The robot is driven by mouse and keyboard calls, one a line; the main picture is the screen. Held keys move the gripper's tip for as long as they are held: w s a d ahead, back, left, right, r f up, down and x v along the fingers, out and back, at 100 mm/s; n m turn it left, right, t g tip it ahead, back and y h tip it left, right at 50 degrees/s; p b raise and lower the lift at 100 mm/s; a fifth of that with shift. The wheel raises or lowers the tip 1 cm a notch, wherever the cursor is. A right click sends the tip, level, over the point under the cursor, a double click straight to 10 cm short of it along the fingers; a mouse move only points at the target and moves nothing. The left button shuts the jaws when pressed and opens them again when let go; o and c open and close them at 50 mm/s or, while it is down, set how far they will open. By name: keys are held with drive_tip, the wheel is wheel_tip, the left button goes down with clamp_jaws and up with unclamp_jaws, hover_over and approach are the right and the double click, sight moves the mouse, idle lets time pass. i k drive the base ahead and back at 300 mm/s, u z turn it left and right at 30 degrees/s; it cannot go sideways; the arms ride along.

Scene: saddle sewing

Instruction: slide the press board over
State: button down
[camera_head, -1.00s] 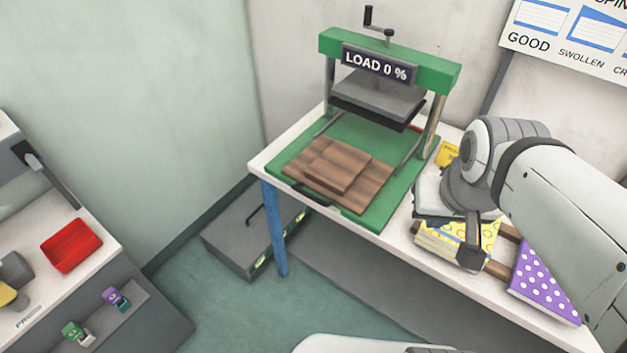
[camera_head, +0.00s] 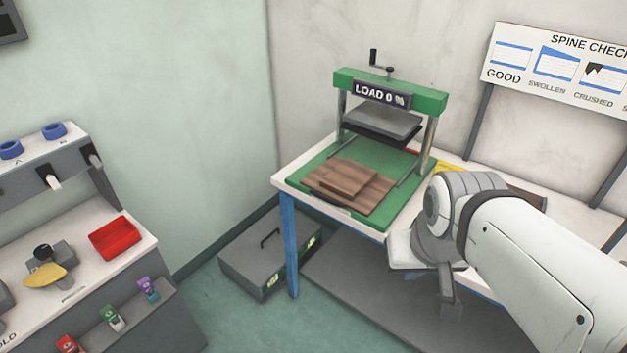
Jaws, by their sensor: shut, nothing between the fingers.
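A wooden board (camera_head: 381,198) of brown planks lies flat on the green bed (camera_head: 318,157) of the press, with a smaller wooden piece (camera_head: 347,179) on top. The press has a green crossbeam (camera_head: 425,98) reading LOAD 0 %. Its grey plate (camera_head: 383,121) hangs raised above and behind the boards, apart from them. My gripper (camera_head: 450,302) is shut and empty at the table's front edge, right of and in front of the press bed. My arm hides the table behind it.
A grey case (camera_head: 262,258) stands on the floor left of the table's blue leg (camera_head: 290,245). A bench with a red tray (camera_head: 114,238) is at left. A spine chart (camera_head: 560,65) hangs behind.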

sight(338, 182)
drive_tip(key=i, duration=1)
drive_tip(key=u, duration=0.05)
